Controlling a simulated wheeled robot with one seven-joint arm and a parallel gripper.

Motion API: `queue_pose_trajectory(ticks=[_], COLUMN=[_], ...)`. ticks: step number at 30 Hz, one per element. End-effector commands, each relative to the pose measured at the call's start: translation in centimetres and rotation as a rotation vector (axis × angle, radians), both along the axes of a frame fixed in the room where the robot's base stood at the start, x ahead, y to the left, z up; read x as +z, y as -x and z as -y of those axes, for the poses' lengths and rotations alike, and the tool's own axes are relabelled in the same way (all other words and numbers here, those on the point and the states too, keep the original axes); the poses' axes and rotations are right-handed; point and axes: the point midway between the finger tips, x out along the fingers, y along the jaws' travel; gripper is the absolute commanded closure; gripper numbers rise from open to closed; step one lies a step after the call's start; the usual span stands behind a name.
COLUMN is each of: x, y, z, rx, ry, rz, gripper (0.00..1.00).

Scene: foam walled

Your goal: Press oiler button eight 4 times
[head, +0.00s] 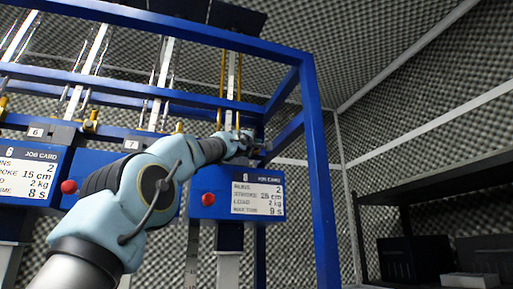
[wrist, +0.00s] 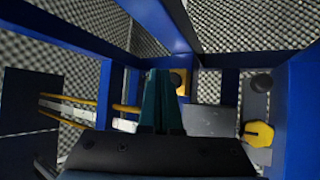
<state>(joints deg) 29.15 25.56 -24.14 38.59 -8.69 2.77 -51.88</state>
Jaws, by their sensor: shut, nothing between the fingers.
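My gripper (head: 252,146) is at the blue frame's right-hand station, above the right job card (head: 256,195). In the wrist view its dark teal fingers (wrist: 160,78) are together and empty. A yellow part (wrist: 180,82) shows just beyond the fingertips, partly hidden by them; I cannot tell whether they touch it. A yellow faceted knob (wrist: 258,133) sits to the right, below a round black knob (wrist: 262,82). I cannot tell which part is oiler button eight. In the head view, my gripper and wrist hide the area where a number plate might be.
Brass fittings stand near plate 6 (head: 36,132) and plate 7 (head: 132,145). Red buttons (head: 208,199) are on the blue boxes. A blue post (head: 322,180) stands right of my gripper. Yellow rods (head: 222,88) rise behind it. A dark shelf (head: 430,190) is at far right.

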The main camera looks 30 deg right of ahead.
Motion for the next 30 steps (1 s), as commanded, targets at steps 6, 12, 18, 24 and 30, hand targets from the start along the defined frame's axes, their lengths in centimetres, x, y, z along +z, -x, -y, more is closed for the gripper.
queue_pose_trajectory(ticks=[6, 12, 18, 24, 30], x=[0.0, 0.0, 0.0, 0.0, 0.0], y=[-0.7, -0.8, -0.9, -1.1, -1.3], z=[0.1, 0.1, 0.1, 0.1, 0.2], rx=[0.0, 0.0, 0.0, 0.001, 0.0], ry=[0.001, -0.001, -0.001, 0.001, 0.001], rz=[-0.001, -0.001, -0.001, 0.0, -0.001], gripper=[1.0, 1.0, 1.0, 1.0, 1.0])
